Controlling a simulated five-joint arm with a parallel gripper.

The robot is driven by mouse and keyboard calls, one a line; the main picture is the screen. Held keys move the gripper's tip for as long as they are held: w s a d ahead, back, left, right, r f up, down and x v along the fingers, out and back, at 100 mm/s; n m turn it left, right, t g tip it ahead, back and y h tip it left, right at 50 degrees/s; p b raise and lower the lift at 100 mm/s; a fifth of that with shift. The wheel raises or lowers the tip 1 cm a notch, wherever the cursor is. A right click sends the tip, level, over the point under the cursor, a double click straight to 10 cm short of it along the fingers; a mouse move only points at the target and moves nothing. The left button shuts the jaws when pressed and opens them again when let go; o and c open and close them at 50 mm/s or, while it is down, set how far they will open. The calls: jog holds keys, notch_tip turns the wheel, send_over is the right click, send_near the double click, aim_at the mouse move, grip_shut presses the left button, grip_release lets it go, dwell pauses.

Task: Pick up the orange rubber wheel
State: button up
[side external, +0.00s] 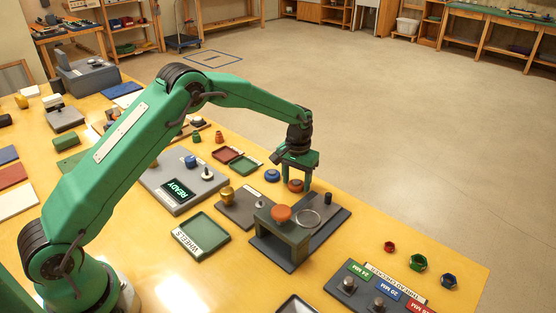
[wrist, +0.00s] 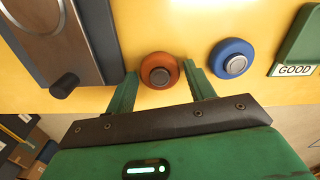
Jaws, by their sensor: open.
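The orange rubber wheel (side external: 295,186) lies on the yellow table beside the dark grey plate. In the wrist view the orange wheel (wrist: 159,71), with its grey hub, sits between the two green fingers. My gripper (side external: 297,188) is open and low over the table, with a finger on either side of the wheel. The wrist view shows a small gap on the right of the wheel; whether the left finger touches it I cannot tell.
A blue wheel (side external: 272,175) lies close by; it also shows in the wrist view (wrist: 231,58). The dark plate (side external: 326,228) carries a bridge with an orange button (side external: 281,214) and a dark knob. A green tray (side external: 203,236) labelled WHEELS stands nearer my base.

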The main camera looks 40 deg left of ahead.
aim_at(297, 182)
dwell(0.3)
jog(key=c, duration=0.7)
jog(key=shift+r, duration=0.15)
jog(key=shift+r, duration=0.55)
jog(key=r, duration=0.3)
jog(key=shift+d+r, duration=0.1)
jog(key=shift+d, duration=0.1)
jog(key=s+d+r, duration=0.2)
jog(key=d, duration=0.1)
jog(key=s+d+r, duration=0.2)
jog(key=d, duration=0.1)
jog(key=s+d+r, duration=0.2)
jog(key=d, duration=0.1)
jog(key=shift+s+d+r, duration=0.15)
jog(key=shift+s+r, duration=0.1)
jog(key=shift+f, duration=0.1)
